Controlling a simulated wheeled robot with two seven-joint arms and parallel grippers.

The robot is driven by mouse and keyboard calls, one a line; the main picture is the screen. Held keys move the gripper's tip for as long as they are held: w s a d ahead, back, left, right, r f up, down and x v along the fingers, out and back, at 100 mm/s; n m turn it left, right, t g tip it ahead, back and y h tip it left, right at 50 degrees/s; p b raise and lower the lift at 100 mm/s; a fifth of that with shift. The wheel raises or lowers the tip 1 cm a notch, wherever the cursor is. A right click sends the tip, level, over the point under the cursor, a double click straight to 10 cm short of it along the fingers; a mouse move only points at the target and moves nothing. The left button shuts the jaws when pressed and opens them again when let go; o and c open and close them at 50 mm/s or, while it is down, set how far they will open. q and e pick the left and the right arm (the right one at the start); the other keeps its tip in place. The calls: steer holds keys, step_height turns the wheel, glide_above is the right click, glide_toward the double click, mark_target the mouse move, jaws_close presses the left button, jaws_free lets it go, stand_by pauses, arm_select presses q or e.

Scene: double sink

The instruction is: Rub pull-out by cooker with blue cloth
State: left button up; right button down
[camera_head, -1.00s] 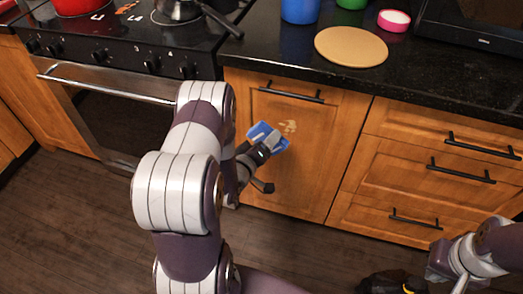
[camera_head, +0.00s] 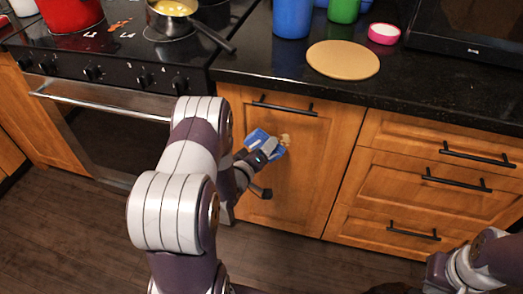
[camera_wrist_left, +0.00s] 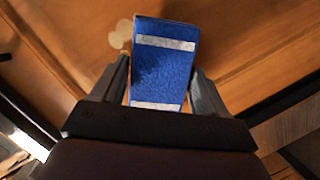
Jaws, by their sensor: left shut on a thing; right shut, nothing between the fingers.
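The pull-out (camera_head: 310,165) is a narrow wooden cabinet front with a black bar handle (camera_head: 283,105), just right of the cooker (camera_head: 110,75). It is closed. A pale stain (camera_head: 285,139) is on its upper part and also shows in the left wrist view (camera_wrist_left: 121,35). My left gripper (camera_head: 268,149) is shut on the blue cloth (camera_head: 257,137), which lies at the front just left of the stain. In the left wrist view the cloth (camera_wrist_left: 165,75) has pale stripes. Whether it presses the wood is unclear. My right gripper (camera_head: 395,288) is shut and empty, cut off at the bottom edge.
A red pot (camera_head: 70,14) and a pan (camera_head: 172,12) stand on the cooker. The black counter holds a round tan board (camera_head: 343,60), a blue container (camera_head: 292,18), a green one (camera_head: 343,10) and a pink-rimmed dish (camera_head: 384,33). Drawers (camera_head: 430,190) with handles are at right.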

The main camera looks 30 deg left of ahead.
arm_select(q)
steer(key=shift+w+a, duration=0.2)
steer(key=shift+w, duration=0.6)
steer(key=shift+d, duration=0.1)
